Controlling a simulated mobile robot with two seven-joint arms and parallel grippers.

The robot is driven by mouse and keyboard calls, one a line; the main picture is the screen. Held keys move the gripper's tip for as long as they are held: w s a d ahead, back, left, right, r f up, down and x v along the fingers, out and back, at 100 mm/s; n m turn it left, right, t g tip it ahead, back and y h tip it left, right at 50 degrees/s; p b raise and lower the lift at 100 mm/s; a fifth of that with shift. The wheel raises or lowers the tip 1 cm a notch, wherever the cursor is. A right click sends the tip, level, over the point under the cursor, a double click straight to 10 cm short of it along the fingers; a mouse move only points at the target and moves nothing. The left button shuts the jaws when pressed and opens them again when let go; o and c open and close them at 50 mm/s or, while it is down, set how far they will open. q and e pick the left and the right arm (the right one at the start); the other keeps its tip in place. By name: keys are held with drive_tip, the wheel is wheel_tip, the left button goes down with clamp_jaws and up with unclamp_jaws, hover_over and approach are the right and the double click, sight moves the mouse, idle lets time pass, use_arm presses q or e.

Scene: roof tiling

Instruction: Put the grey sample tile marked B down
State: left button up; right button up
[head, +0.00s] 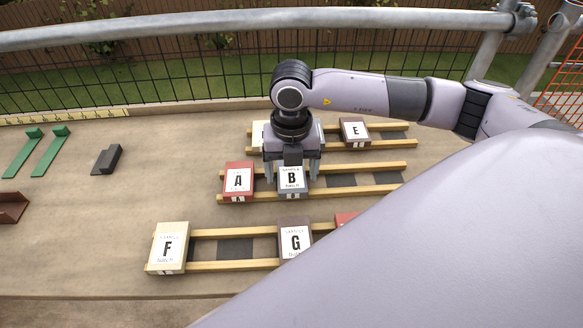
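The grey sample tile marked B (291,184) lies on the middle pair of wooden rails (387,190), just right of the red tile marked A (238,181). My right gripper (291,176) points down over tile B. Its two fingers stand on either side of the tile, spread wider than it, with a small gap seeming to show at each side. The gripper looks open. The tile's far edge is partly hidden by the gripper. My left gripper is not in view.
Tile E (355,131) and a mostly hidden pale tile lie on the far rails. Tiles F (169,245) and G (295,240) and a partly hidden red tile lie on the near rails. Green pieces (48,150) and a dark grey piece (106,160) lie at left. Right of B the rails are free.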

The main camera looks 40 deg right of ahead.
sight(292, 175)
drive_tip(key=shift+r, duration=0.1)
wheel_tip(292, 175, up, 13)
idle(0.7)
idle(0.5)
